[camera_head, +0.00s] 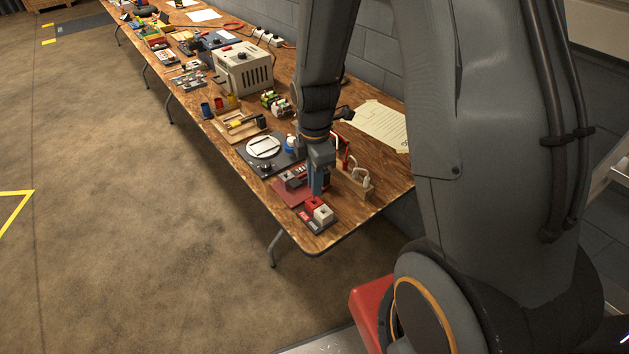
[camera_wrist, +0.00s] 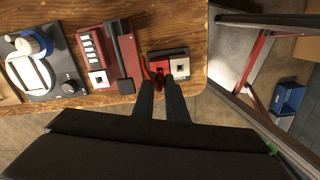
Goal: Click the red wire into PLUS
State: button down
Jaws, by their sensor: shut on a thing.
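My gripper (camera_wrist: 159,84) is over the near end of the table, its fingers shut on the red wire (camera_wrist: 145,67), which shows as a short red curve at the fingertips. Just beyond the tips is a dark terminal base with a red block (camera_wrist: 160,64) and a white block (camera_wrist: 180,67) side by side. In the head view the red block (camera_head: 314,203) and white block (camera_head: 323,214) sit just below my gripper (camera_head: 317,191). The fingers partly cover the red block in the wrist view. I cannot tell whether the wire touches it, and no PLUS mark is readable.
A red panel (camera_wrist: 104,59) with a black bar lies left of the terminal base. A dark scale-like device (camera_head: 264,164) stands farther left. A wooden rack (camera_head: 352,181) holds wires at the back. The table's edge is close to the terminal base.

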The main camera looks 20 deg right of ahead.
jog(key=shift+f+b, duration=0.55)
jog(key=shift+f, duration=0.85)
dwell(1.0)
jog(key=c, duration=2.3)
grip_release()
grip_shut()
jog(key=shift+f, duration=0.25)
jog(key=o, duration=0.6)
grip_release()
